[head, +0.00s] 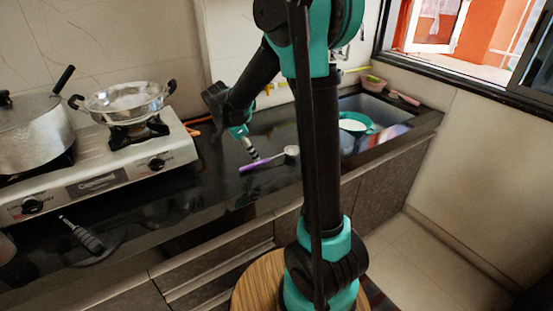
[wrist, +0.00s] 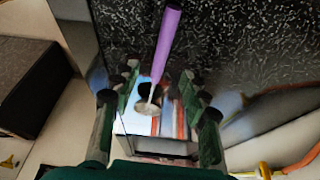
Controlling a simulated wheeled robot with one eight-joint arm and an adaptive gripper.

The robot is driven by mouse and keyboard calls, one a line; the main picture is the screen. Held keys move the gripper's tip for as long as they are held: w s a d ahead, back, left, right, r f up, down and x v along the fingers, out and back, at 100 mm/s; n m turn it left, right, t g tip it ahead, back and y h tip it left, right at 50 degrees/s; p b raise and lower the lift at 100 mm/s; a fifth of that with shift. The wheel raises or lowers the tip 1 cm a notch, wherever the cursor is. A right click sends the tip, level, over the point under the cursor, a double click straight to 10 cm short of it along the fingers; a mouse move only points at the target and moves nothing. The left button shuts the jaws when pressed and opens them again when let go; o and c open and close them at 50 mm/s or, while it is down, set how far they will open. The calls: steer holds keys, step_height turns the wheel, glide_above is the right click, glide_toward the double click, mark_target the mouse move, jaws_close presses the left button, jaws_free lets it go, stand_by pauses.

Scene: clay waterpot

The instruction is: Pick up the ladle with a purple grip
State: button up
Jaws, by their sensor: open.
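The ladle lies on the dark countertop (head: 215,188), its purple grip (head: 250,168) pointing left and its pale bowl (head: 291,151) to the right. My gripper (head: 254,156) is just above the purple grip, pointing down at it. In the wrist view the purple grip (wrist: 165,38) runs down from the top toward the space between the fingers, and the bowl (wrist: 148,107) shows between them. My gripper (wrist: 159,72) is open there, with a finger on each side of the ladle. I cannot tell whether a finger touches it.
A gas stove (head: 95,180) with a metal wok (head: 125,101) and a large pot (head: 30,130) stands at the left. A sink with a teal-rimmed bowl (head: 368,130) is at the right. A black-handled utensil (head: 84,236) lies at the front left.

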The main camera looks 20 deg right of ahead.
steer(key=shift+x, duration=2.75)
steer(key=shift+a, duration=0.1)
jaws_close()
